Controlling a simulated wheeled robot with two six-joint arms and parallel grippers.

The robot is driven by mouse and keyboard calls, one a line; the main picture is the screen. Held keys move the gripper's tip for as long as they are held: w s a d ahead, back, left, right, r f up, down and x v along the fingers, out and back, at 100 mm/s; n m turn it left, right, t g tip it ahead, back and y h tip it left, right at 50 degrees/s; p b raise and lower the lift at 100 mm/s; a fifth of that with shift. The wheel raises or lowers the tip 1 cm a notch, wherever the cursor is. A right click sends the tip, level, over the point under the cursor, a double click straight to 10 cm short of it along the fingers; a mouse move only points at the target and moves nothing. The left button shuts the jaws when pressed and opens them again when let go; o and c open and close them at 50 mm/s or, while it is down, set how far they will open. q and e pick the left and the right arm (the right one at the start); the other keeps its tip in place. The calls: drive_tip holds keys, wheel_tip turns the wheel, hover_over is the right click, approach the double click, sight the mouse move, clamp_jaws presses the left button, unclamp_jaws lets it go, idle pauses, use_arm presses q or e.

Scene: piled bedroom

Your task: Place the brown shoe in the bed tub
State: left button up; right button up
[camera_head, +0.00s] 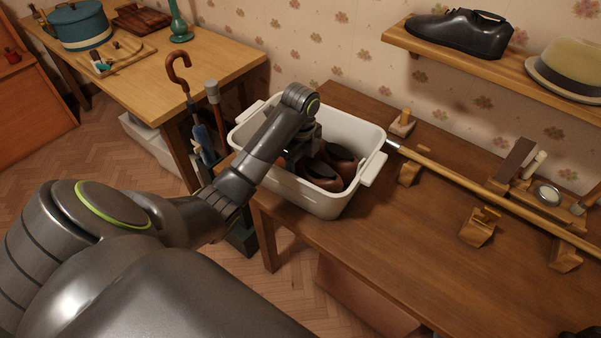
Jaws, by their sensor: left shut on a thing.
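A white tub (372,150) with side handles stands on the brown wooden table at the centre. Two brown shoes, or one pair, show inside it; one brown shoe (343,163) lies toward the right and another brown shoe part (318,176) is in front of it. My left arm reaches in from the left over the tub's near left rim. My left gripper (303,160) is down inside the tub, shut on a brown shoe; its fingertips are mostly hidden by the wrist. My right gripper is not in view.
A long wooden rod (470,190) rests on small wooden blocks right of the tub. A black shoe (459,33) and a hat (568,68) sit on the wall shelf. Canes and umbrellas stand left of the tub. A second table (215,65) holds a blue pot (80,27).

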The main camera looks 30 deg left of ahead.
use_arm(q)
wheel_tip(320, 180, down, 3)
drive_tip(key=shift+r+p, duration=0.2)
drive_tip(key=shift+p, duration=0.15)
drive_tip(key=shift+f, duration=0.1)
drive_tip(key=shift+f, duration=0.1)
drive_tip(key=o, duration=1.3)
drive_tip(key=shift+c, duration=0.2)
